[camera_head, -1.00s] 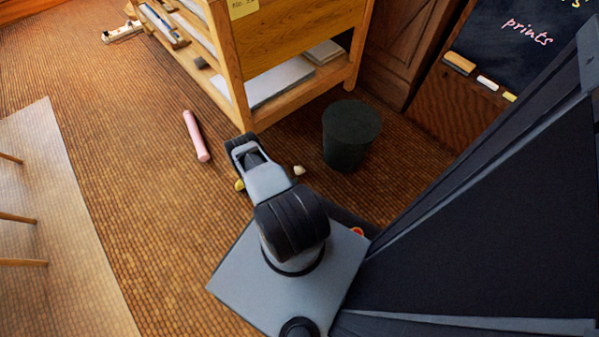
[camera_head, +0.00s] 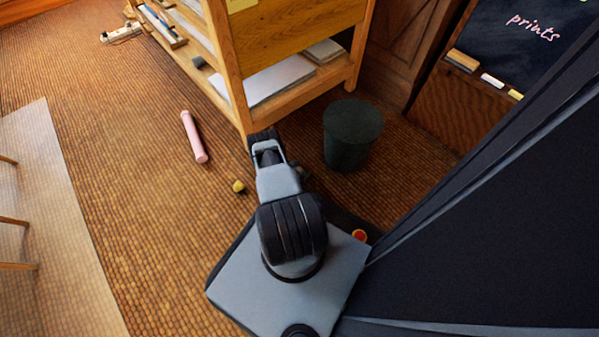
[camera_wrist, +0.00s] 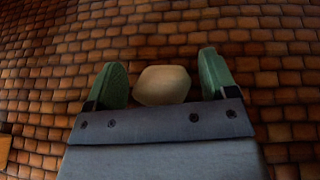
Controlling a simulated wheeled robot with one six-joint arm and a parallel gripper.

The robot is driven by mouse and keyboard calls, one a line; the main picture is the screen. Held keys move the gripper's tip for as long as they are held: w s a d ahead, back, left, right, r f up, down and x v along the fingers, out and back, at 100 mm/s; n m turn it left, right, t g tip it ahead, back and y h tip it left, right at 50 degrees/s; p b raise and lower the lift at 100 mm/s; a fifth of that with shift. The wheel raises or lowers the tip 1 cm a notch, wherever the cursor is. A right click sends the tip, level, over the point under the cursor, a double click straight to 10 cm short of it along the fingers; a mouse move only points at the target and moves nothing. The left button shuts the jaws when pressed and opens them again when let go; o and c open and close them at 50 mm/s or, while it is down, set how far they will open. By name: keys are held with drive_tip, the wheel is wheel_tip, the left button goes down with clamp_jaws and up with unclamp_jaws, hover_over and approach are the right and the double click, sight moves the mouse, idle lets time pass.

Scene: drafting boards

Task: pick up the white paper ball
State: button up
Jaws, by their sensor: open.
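The white paper ball (camera_wrist: 163,85) lies on the tiled floor in the wrist view, looking cream-coloured in the shade. My gripper (camera_wrist: 160,80) is open, with one green finger on each side of the ball. A small gap shows at the left finger and a slightly larger one at the right; I cannot tell how high the fingers are above the floor. In the head view my arm hides the ball and the fingertips.
A yellow ball (camera_head: 239,187) lies on the floor left of my arm, with a pink roll (camera_head: 194,137) farther left. A dark green bin (camera_head: 351,135) stands to the right. A wooden shelf unit (camera_head: 240,100) stands just beyond my arm.

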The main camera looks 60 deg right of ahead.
drive_tip(key=c, duration=0.9)
